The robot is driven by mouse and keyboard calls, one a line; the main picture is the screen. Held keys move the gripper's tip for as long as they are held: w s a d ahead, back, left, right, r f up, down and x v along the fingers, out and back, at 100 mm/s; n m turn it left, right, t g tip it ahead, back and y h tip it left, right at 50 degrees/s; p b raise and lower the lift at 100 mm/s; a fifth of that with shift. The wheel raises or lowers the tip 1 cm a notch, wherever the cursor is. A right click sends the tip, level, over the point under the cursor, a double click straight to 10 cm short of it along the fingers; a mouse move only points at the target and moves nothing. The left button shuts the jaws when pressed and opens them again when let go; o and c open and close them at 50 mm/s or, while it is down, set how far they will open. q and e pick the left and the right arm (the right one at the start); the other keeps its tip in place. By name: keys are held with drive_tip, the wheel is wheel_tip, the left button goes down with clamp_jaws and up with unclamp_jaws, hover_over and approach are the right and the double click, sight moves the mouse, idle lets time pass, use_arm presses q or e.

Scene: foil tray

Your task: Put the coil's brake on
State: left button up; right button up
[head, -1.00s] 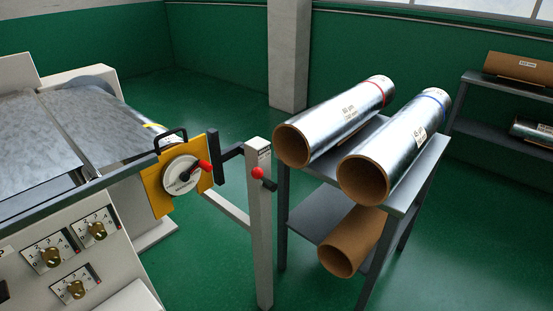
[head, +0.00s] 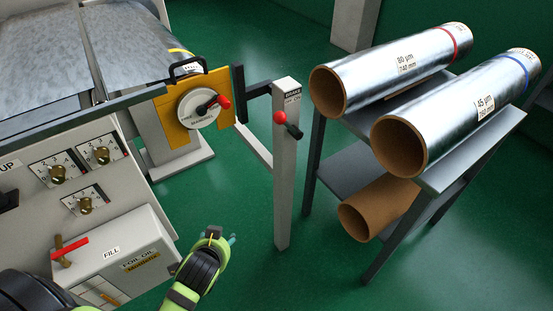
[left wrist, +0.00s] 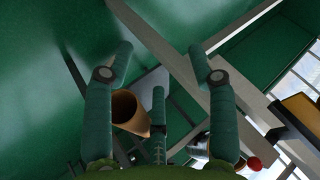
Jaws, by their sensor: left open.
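The brake post (head: 285,185) is a pale upright post with a small label at its top that appears to read BRAKE. On it sits a brake lever with a red ball (head: 279,118) and a black arm (head: 293,131) pointing down right. My left gripper (head: 218,238) is low in the head view, left of the post and below the lever, apart from both. In the left wrist view its green fingers (left wrist: 160,52) are spread and empty. The red ball shows there at lower right (left wrist: 254,163), outside the fingers. My right gripper is not in view.
A yellow plate (head: 177,127) with a dial and red handle (head: 223,103) adjoins the post. A rack (head: 345,160) with two foil rolls and a brown tube stands right. A machine panel (head: 60,140) with knobs stands left. Green floor is open between panel and post.

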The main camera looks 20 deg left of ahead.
sight(275, 120)
use_arm(q)
drive_tip(key=w+a+r+m+t+y, duration=0.1)
drive_tip(key=w+a+r+m+t, duration=0.15)
drive_tip(key=w+r+t, duration=0.35)
drive_tip(key=w+a+r+m+t+y, duration=0.1)
drive_tip(key=w+r+m, duration=0.25)
drive_tip(key=r, duration=0.55)
drive_tip(key=w+a+r+m+t, duration=0.2)
drive_tip(key=w+r+m+t, duration=0.2)
drive_tip(key=r, duration=0.3)
drive_tip(key=w+d+r+m+t+h, duration=0.35)
drive_tip(key=d+r+m+h, duration=0.2)
drive_tip(key=m, duration=0.55)
drive_tip(key=shift+w+d+f+m+g+h+p, duration=0.1)
drive_tip(key=shift+w+d+f+m+g+h, duration=1.3)
drive_tip(key=shift+m, duration=0.95)
drive_tip(key=shift+w+d+f+m+g+h+p, duration=0.15)
drive_tip(key=shift+w+d+f+m+g+h, duration=0.8)
drive_tip(key=shift+w+m, duration=1.1)
drive_tip(key=shift+w+d+f+m+g+h+p, duration=0.1)
drive_tip(key=shift+w+d+f+m+g+h, duration=1.1)
drive_tip(key=shift+m, duration=1.4)
drive_tip(key=shift+w+a+r+t, duration=0.15)
drive_tip(key=shift+r+t, duration=0.25)
drive_tip(key=shift+r, duration=0.05)
drive_tip(key=shift+r, duration=0.1)
clamp_jaws()
